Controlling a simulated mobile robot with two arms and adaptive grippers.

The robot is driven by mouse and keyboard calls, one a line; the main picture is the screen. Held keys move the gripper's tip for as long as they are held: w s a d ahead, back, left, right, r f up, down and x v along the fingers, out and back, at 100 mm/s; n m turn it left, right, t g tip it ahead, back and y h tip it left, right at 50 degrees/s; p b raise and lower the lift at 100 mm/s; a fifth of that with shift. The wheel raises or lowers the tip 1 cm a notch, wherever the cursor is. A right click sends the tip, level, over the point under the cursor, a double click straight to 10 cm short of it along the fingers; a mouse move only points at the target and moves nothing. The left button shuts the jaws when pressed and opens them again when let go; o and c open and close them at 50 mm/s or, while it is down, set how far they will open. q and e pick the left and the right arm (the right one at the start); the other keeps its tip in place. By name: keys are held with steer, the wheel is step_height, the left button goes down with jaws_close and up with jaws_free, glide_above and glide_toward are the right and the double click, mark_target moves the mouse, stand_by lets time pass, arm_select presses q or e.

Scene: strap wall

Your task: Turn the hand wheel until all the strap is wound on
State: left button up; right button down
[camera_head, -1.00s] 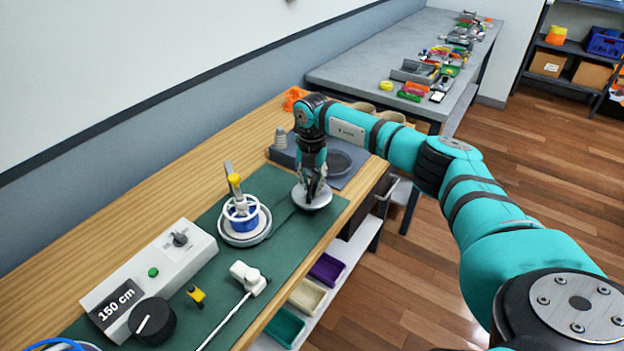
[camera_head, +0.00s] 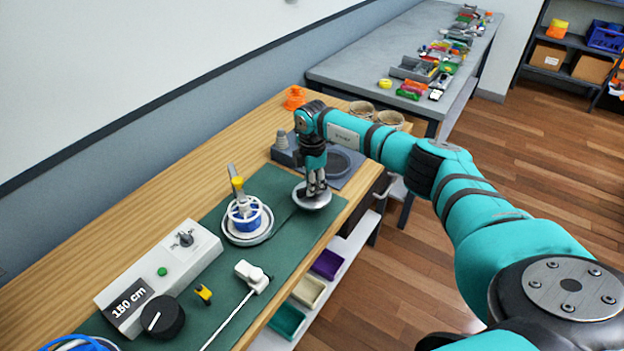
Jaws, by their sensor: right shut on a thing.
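The hand wheel (camera_head: 325,202) is a round silver disc at the front edge of the green mat. My right gripper (camera_head: 314,191) points straight down at it and is shut on it; the fingers hide the exact part that it grips. The reel (camera_head: 262,226), with white rings and blue material inside, stands left of the wheel on a pale round base. A grey upright piece with a yellow part (camera_head: 237,183) rises behind the reel. Blue loops (camera_head: 78,340) show at the bottom left corner. My left gripper is out of view.
A white box (camera_head: 185,262) has a "150 cm" display, a black dial (camera_head: 162,317) and a green button. A white piece with a long rod (camera_head: 250,275) and a small yellow-black part (camera_head: 203,294) lie on the mat. Coloured bins hang below the front edge.

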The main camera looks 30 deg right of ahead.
steer(key=m+p, duration=0.2)
steer(key=m, duration=0.2)
steer(key=shift+r, duration=0.2)
steer(key=shift+m+p, duration=0.75)
steer(key=shift+m, duration=0.25)
steer(key=shift+f+m, duration=0.1)
steer(key=shift+m, duration=0.2)
steer(key=c, duration=1.3)
jaws_free()
step_height(320, 180, up, 12)
steer(key=shift+f, duration=0.1)
